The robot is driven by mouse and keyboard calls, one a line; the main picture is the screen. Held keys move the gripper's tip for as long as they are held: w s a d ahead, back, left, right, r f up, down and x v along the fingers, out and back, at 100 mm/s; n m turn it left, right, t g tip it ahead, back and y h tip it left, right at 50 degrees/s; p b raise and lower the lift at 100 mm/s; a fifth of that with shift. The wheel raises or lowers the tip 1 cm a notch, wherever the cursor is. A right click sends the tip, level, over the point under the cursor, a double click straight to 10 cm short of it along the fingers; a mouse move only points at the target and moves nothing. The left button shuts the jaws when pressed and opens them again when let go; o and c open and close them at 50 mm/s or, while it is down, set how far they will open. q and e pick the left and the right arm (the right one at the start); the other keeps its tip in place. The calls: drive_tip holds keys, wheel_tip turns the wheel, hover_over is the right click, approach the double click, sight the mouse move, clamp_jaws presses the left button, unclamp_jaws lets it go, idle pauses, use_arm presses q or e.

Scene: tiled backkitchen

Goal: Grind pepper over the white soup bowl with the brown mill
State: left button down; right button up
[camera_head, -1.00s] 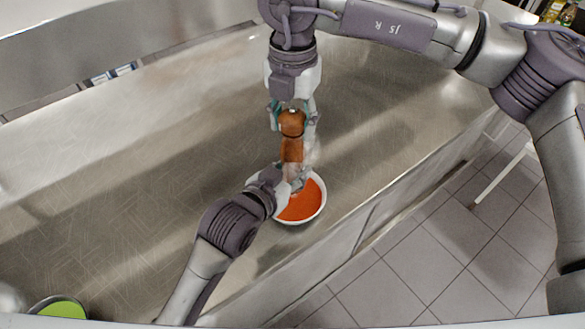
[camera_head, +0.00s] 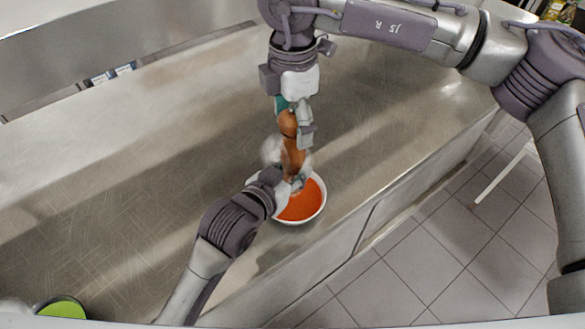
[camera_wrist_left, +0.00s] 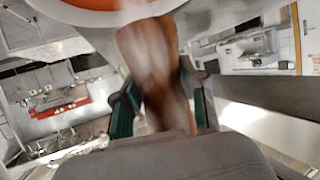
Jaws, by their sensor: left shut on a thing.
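The brown pepper mill (camera_head: 293,152) is tilted a little, its lower end above the white soup bowl (camera_head: 322,206). Orange-red soup shows in the bowl. My left gripper (camera_head: 294,180) is shut on the lower part of the mill. In the left wrist view the mill (camera_wrist_left: 153,62) is blurred between my left gripper's green-padded fingers (camera_wrist_left: 165,105), with the bowl's rim (camera_wrist_left: 125,17) at the top. My right gripper (camera_head: 294,117) points down from above, its fingers around the mill's round head. Whether they press on the head is unclear. The mill's lower tip is hidden.
The bowl stands on the steel counter (camera_head: 130,190) near its front edge. A green round item (camera_head: 62,308) is at the lower left. The counter to the left is largely clear. Tiled floor (camera_head: 430,270) lies beyond the edge.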

drive_tip(key=shift+r, duration=3.5)
drive_tip(key=n, duration=0.8)
